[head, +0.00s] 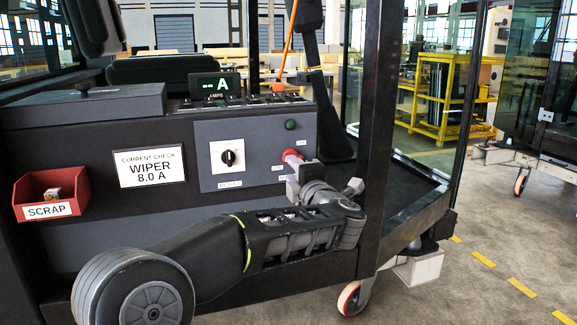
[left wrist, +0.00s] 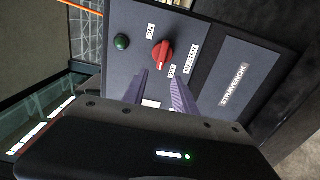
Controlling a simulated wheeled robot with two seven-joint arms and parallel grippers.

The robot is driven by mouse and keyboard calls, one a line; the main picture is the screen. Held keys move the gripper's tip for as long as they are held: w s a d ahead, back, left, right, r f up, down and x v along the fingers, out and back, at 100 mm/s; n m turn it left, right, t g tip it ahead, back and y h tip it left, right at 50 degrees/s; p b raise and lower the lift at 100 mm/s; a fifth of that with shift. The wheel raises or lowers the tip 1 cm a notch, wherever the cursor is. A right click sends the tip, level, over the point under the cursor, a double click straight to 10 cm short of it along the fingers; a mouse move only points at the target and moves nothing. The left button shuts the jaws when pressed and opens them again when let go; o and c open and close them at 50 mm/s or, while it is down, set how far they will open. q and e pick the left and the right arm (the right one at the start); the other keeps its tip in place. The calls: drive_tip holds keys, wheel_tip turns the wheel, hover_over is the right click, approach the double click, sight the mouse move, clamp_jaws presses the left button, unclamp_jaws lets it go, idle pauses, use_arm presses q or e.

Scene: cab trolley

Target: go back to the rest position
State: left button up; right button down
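My left gripper (head: 298,180) is in front of the grey control panel (head: 211,130), just below the red switch knob (head: 292,155) in the head view. In the left wrist view, its two purple-grey fingers (left wrist: 160,78) stand apart with nothing held between them. The red knob (left wrist: 162,53) lies beyond the fingertips there, with ON, OFF and MASTER labels around it. I see no contact with the knob. My left arm reaches in from the lower left. My right gripper is not in view.
A green button (head: 291,124) and a black rotary switch (head: 229,157) are on the panel. A red scrap bin (head: 50,190) hangs at left beside the wiper card (head: 150,166). A dark upright post (head: 379,130) stands just right of my gripper. Open floor lies at right.

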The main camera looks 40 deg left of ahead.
use_arm(q)
drive_tip(key=v, duration=0.2)
drive_tip(key=shift+s+d, duration=0.2)
drive_tip(key=shift+d, duration=0.1)
drive_tip(key=shift+w, duration=0.1)
